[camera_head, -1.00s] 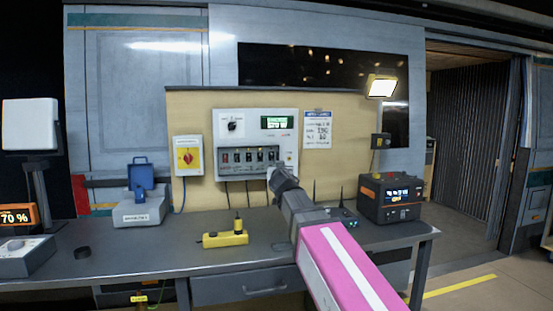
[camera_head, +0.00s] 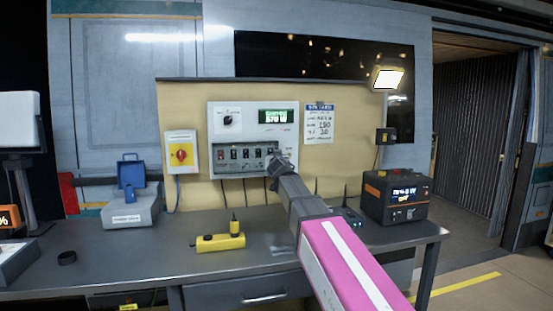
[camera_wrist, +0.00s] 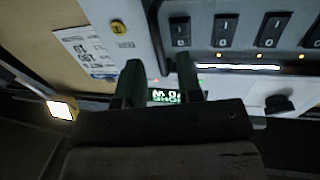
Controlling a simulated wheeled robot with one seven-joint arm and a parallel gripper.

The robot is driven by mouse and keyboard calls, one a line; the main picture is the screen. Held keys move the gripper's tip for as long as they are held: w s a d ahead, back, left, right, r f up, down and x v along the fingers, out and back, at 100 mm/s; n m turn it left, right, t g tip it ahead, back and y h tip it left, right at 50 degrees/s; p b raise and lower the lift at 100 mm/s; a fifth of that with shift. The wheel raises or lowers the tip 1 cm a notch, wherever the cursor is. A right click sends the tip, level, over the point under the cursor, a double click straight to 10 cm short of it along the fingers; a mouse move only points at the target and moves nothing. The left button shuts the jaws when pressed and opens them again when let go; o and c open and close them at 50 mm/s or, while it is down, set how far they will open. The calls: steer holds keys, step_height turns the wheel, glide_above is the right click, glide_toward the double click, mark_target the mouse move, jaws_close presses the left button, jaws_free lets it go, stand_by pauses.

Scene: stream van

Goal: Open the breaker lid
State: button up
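The white breaker panel (camera_head: 218,112) is mounted upright on the tan board above the workbench. Its dark-framed row of breaker switches (camera_head: 245,158) is along the lower part; the lid over it looks clear or is hard to make out, and I cannot tell its exact edge. My gripper (camera_head: 275,160) is in front of the right end of this row and hides part of it. In the wrist view my gripper (camera_wrist: 160,75) has its two fingers apart, with nothing clearly held between them. The breaker row (camera_wrist: 228,30) is just to the right of the fingers.
A yellow box with a red rotary switch (camera_head: 180,154) is left of the panel. A paper sheet (camera_head: 319,123) hangs to its right. The bench (camera_head: 130,262) carries a grey case (camera_head: 130,212), a yellow device (camera_head: 220,242) and an orange-black power unit (camera_head: 396,197).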

steer(key=w, duration=0.3)
steer(key=shift+w+a, duration=0.15)
steer(key=shift+w, duration=0.25)
jaws_close()
steer(key=shift+s, duration=0.1)
